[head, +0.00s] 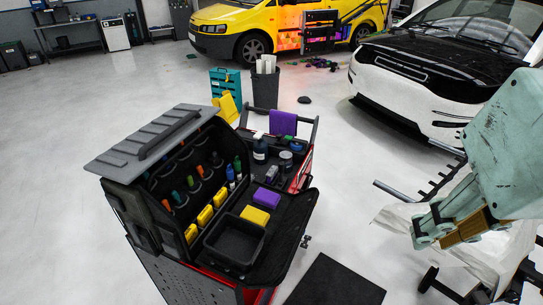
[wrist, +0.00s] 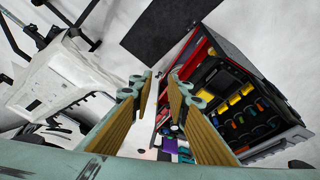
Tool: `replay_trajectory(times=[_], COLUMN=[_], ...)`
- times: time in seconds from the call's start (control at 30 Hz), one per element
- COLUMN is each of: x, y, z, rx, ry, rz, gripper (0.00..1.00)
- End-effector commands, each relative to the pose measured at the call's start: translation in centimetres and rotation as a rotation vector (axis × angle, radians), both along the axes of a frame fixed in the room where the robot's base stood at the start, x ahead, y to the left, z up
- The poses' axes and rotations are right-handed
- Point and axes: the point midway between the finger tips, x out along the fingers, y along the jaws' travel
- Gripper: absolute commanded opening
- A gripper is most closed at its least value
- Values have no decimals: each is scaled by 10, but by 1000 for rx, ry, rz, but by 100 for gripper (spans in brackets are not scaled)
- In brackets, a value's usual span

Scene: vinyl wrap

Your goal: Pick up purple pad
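The purple pad (head: 267,197) lies flat on the black tray of the tool cart (head: 310,195), just behind a yellow pad (head: 254,215). My gripper (head: 447,236), with wood-coloured finger faces, is at the right of the head view, well apart from the cart and the pad. In the wrist view my gripper (wrist: 161,82) is open, with nothing between its fingers. The cart (wrist: 240,50) shows there on the right, beyond the fingers; the pad is too small to make out surely.
A purple cloth (head: 283,123) hangs over the cart's far handle. An open lid (head: 150,142), bottles and an empty black bin (head: 235,242) crowd the cart. A white bench or sheet (head: 490,255) is below my gripper. A black mat (head: 335,282) lies on clear floor between.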

Motion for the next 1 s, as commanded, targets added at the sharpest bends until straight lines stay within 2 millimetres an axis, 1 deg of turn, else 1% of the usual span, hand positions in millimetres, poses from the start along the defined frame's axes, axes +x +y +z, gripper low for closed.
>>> replay_trajectory(times=[0.03, 0.3, 0.4, 0.77, 0.87, 1.0], x=[0, 0, 0, 2, 5, 16], y=[0, 0, 0, 0, 1, 3], z=[0, 0, 0, 1, 2, 5], rx=[0, 0, 0, -1, -3, -8], ry=[0, 0, 0, 1, 3, 11], rz=[0, 0, 0, 3, 12, 33], gripper=[21, 45, 53, 53, 53, 53])
